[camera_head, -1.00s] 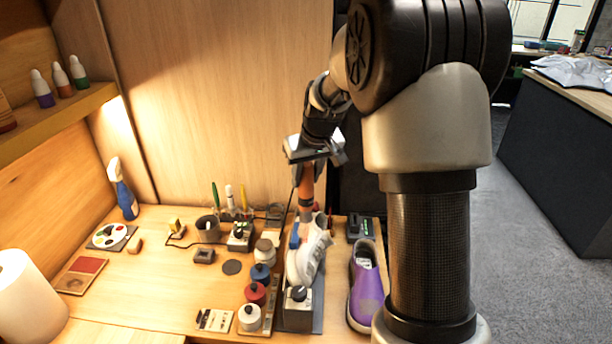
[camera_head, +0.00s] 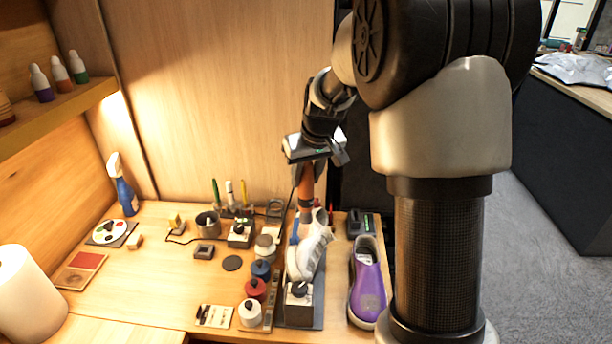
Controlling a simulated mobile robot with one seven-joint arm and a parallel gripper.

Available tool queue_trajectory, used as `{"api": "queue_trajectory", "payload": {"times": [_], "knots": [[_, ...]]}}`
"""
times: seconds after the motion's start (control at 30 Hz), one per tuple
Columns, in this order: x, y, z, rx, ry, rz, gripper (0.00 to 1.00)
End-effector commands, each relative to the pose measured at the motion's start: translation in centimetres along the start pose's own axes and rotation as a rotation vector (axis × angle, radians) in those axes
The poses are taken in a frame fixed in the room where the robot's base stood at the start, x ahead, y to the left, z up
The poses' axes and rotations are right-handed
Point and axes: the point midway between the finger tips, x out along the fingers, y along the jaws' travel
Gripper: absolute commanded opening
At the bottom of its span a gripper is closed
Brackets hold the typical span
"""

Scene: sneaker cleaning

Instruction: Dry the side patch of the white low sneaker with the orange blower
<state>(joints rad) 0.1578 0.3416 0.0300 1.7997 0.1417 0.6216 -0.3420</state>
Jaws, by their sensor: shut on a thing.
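The white low sneaker (camera_head: 311,252) sits tilted on a stand with a dark knob (camera_head: 299,291), near the right side of the bench. My gripper (camera_head: 306,166) is above and behind the sneaker, pointing down, shut on the orange blower (camera_head: 306,192). The blower hangs nose down close to the sneaker's far end; I cannot tell whether they touch. The side patch cannot be made out, and the fingertips are partly hidden by the wrist.
A purple shoe (camera_head: 367,287) stands right of the sneaker. Blue, red (camera_head: 255,288) and white (camera_head: 249,312) jars line its left. A blue spray bottle (camera_head: 122,187) and a paper roll (camera_head: 24,296) are far left. The bench's middle-left (camera_head: 160,285) is clear.

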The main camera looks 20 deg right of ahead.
Motion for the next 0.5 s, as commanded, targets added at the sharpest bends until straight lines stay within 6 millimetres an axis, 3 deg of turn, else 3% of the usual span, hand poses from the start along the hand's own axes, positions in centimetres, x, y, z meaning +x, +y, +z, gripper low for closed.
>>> {"api": "queue_trajectory", "payload": {"times": [0.5], "knots": [[0.05,0.24,-0.52,0.000,0.002,0.000,0.00]]}}
